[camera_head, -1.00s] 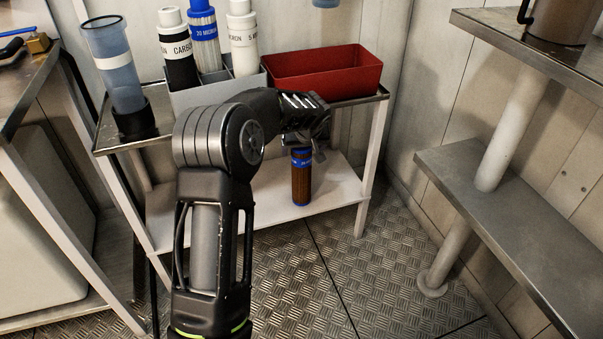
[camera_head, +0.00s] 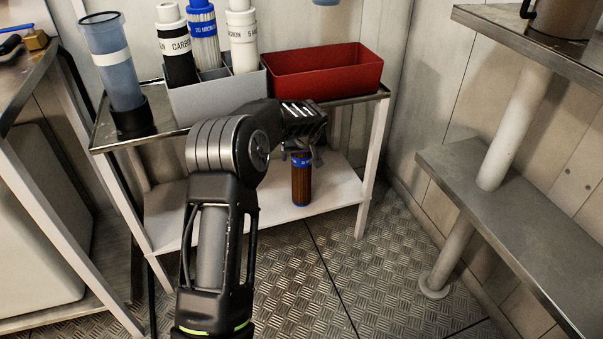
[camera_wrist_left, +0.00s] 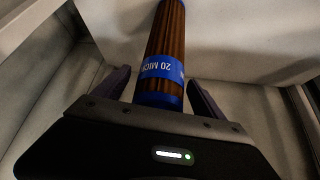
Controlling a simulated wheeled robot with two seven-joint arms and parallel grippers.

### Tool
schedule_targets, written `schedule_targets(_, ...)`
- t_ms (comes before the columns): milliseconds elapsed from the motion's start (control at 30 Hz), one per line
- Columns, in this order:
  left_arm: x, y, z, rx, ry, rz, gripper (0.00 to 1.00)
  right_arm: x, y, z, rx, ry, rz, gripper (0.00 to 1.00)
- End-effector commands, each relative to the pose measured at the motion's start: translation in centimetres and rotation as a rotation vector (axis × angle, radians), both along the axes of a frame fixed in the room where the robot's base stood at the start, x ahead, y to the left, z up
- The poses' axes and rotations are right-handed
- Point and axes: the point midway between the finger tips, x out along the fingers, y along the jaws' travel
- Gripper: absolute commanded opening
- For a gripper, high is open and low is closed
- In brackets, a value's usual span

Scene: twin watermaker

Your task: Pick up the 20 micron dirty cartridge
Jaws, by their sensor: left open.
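The dirty 20 micron cartridge (camera_head: 301,184) is brown with a blue top band and stands upright on the lower white shelf. In the left wrist view the cartridge (camera_wrist_left: 165,45) shows its brown pleats and a blue label reading "20 MICR". My left gripper (camera_head: 303,158) is at the cartridge's top end. In the left wrist view the open fingers of the left gripper (camera_wrist_left: 160,86) lie on either side of the blue end, with a visible gap on each side. The cartridge's top is partly hidden by the gripper in the head view. My right gripper is not in view.
The steel upper shelf (camera_head: 150,140) is just above and behind my arm. It holds a red bin (camera_head: 325,75), a grey holder (camera_head: 215,100) with several cartridges and a clear blue housing (camera_head: 120,65). A shelf post (camera_head: 374,165) stands right of the cartridge. The lower shelf (camera_head: 335,190) is otherwise clear.

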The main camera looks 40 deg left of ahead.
Motion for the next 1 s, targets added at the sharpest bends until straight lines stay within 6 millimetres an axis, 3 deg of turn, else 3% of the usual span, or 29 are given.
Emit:
schedule_targets(267, -0.02, 0.00, 0.00, 0.000, 0.000, 0.000, 0.79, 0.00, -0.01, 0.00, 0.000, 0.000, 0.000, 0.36)
schedule_targets(1000, -0.02, -0.01, 0.00, 0.000, 0.000, 0.000, 0.19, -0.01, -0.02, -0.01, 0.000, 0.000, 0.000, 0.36)
